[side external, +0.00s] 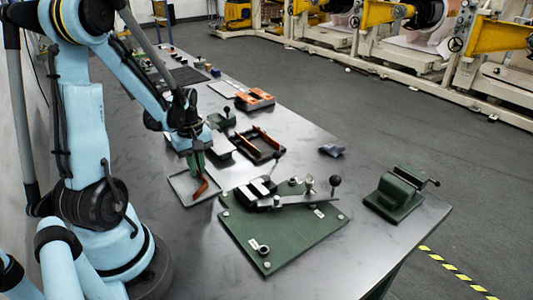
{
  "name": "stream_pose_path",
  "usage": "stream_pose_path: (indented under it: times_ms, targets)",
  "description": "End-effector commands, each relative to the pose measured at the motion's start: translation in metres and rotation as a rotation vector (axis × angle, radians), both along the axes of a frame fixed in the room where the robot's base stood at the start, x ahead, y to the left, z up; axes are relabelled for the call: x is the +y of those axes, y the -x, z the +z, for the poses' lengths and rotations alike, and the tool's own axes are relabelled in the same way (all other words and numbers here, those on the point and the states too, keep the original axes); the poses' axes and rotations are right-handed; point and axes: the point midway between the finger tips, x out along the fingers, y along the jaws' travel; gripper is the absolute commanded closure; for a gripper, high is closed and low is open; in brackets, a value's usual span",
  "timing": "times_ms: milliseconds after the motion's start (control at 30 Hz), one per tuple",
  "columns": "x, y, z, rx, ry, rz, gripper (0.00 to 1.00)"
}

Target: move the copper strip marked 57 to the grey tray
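The grey tray (179,189) lies on the table below my gripper (196,166), which points down over it. A copper-coloured strip (202,188) shows at the tray, just below the fingertips, and looks bent or angled. I cannot tell whether the fingers touch it or whether they are open. A black tray (277,152) to the right and a little farther back holds more copper-coloured strips (267,137). No number can be read on any strip at this size, so I cannot tell which is marked 57.
A green plate (285,239) with a lever and clamp stands in front on the right. A green vise (394,194) is near the right edge. A small grey-blue object (332,150), an orange block (254,99) and a green device (221,120) lie farther back.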

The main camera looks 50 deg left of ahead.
Motion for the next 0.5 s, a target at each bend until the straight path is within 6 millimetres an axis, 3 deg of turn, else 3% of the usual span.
stream_pose_path:
  times_ms: [267,500]
  targets:
    - [0.0,0.0,0.011,0.0,0.0,0.0,0.87]
    - [0.0,0.0,0.042,0.0,0.0,0.0,0.87]
